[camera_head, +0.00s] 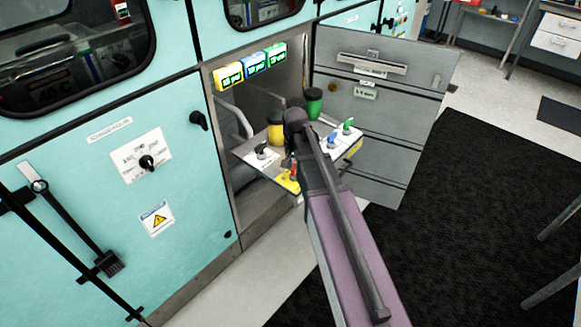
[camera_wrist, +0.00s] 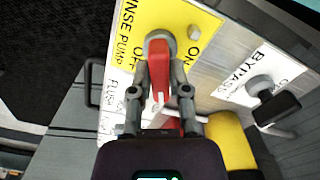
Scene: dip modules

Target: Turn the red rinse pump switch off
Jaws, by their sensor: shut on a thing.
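The red switch (camera_wrist: 159,75) sits on a yellow plate (camera_wrist: 207,24) lettered "RINSE PUMP" and "OFF" in the wrist view. My gripper (camera_wrist: 160,92) has its two grey fingers closed on either side of the red handle. In the head view the yellow plate (camera_head: 288,183) lies on the pull-out panel (camera_head: 250,148), and a bit of red (camera_head: 293,171) shows beside my arm, which hides much of the panel.
A black switch (camera_wrist: 277,104) marked "BYPASS" stands close on the right in the wrist view. Blue (camera_head: 332,140) and green (camera_head: 347,126) switches, a yellow container (camera_head: 275,130) and a green one (camera_head: 313,103) are near. An open grey door (camera_head: 385,115) stands right of the panel.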

